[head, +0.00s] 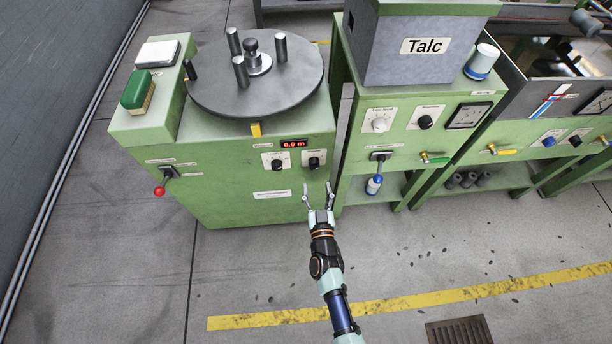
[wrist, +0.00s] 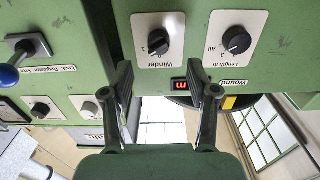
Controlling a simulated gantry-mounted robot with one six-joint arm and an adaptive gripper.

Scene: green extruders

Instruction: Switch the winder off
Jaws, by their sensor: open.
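The winder is a green cabinet (head: 230,190) at the left of the head view, topped by a round dark plate (head: 215,90) with upright posts. On its front are a red display (head: 294,143) and two black knobs on white plates. The right knob (head: 314,162) is labelled "Winder" in the wrist view (wrist: 158,41), where the picture is turned over; the other knob (head: 277,163) is labelled "Length" (wrist: 236,40) there. My gripper (head: 317,190) is open and empty, in front of the cabinet's lower right. In the wrist view its fingers (wrist: 167,85) are apart, touching neither knob.
A red-knobbed lever (head: 162,188) is at the winder's left. Right of it stands a green machine with a grey Talc box (head: 420,48) and a blue-knobbed lever (head: 374,184). A green sponge-like block (head: 137,90) sits on top left. The floor in front is free.

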